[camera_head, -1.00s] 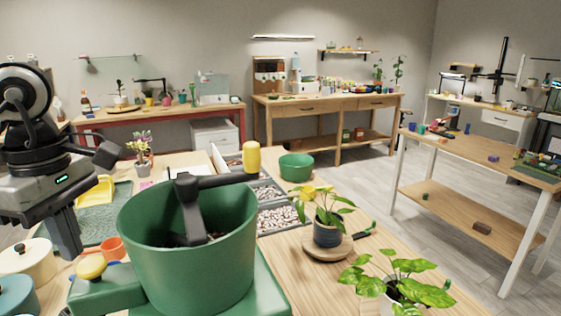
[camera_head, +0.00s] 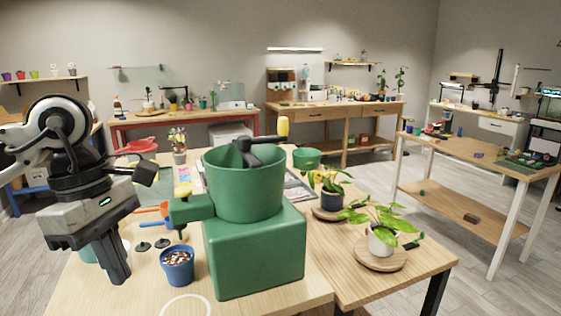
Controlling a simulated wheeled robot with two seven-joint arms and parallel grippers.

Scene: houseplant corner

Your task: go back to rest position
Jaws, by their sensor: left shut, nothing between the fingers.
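My left gripper (camera_head: 118,272) hangs at the left of the head view, fingers pointing down, shut and empty. It is over the left part of the wooden table (camera_head: 100,298), left of a blue pot (camera_head: 177,266) filled with pebble-like bits. I see no contact between the gripper and the things on the table. My right gripper is not in view.
A large green bucket machine (camera_head: 255,250) with a yellow-knobbed crank stands right of the blue pot. Two potted plants stand on wooden discs, one in a dark pot (camera_head: 331,197), one in a white pot (camera_head: 382,240). Open floor (camera_head: 480,285) lies to the right.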

